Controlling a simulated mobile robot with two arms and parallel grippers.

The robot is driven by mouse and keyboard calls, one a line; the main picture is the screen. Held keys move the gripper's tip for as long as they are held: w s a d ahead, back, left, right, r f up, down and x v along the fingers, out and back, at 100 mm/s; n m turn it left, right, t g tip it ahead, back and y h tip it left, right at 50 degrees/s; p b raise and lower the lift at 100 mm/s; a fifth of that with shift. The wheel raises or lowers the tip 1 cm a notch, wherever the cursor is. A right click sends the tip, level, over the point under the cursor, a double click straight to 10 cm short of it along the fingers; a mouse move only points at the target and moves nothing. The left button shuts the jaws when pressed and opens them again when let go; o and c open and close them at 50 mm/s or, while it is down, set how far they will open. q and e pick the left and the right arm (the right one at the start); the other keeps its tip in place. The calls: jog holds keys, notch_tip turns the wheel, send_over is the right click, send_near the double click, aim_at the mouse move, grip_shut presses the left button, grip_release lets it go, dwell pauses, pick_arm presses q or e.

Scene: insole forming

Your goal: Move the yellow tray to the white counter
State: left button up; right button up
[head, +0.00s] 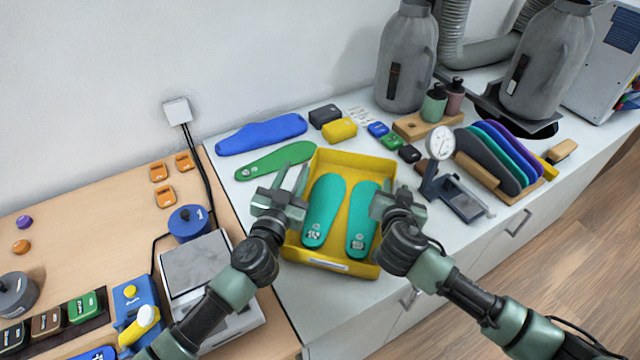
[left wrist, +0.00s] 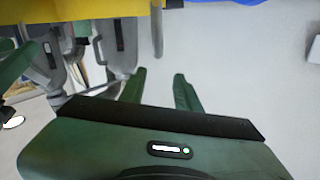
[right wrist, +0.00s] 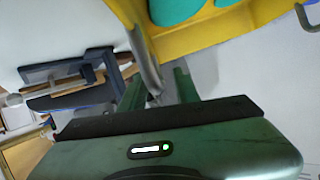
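The yellow tray (head: 350,160) sits on the white counter (head: 262,210), near its left end and front edge. Two teal insoles (head: 325,210) (head: 362,215) lie side by side in it. My left gripper (head: 292,180) is at the tray's left side, its fingers apart. In the left wrist view its fingers (left wrist: 160,80) are spread with pale surface between them, and the tray's yellow edge (left wrist: 90,12) is beyond. My right gripper (head: 385,190) is at the tray's right side. In the right wrist view its fingers (right wrist: 157,80) are apart, close to the tray wall (right wrist: 165,45); contact is unclear.
Blue (head: 262,134) and green (head: 275,160) insole shapes lie behind the tray. A dial gauge (head: 440,145) and a rack of insoles (head: 490,160) stand to the right. A wooden table (head: 90,215) with a scale (head: 200,265) adjoins on the left.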

pick_arm(q)
notch_tip(320, 180, up, 6)
jog(key=shift+a+f, duration=0.1)
pick_arm(e)
jog(key=v, duration=1.2)
jog(key=shift+a+f, duration=0.1)
jog(key=shift+f, duration=0.05)
